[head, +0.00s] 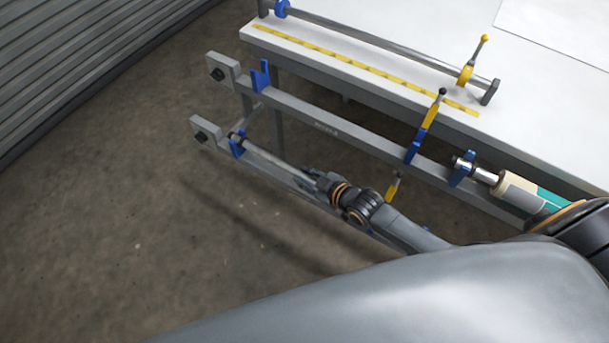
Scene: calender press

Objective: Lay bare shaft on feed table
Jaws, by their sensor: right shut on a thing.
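The bare shaft (271,158) is a thin grey metal rod along the lower, nearer arm of a rack beside the table. Its far left end is at a blue cradle (237,146); whether it rests in the cradle or just above it I cannot tell. My right gripper (318,184) is shut around the shaft, and my gripper and arm hide the shaft's right part. The feed table (560,85) is white, at the upper right, with a yellow scale strip (365,71) along its near edge. My left gripper is not in view.
A metal bar (385,48) with a yellow lever (466,74) spans the table above the strip. The upper rack arm (330,127) has blue cradles and a yellow-blue lever (428,122). A beige and teal roll (515,190) lies at right. Floor at left is clear.

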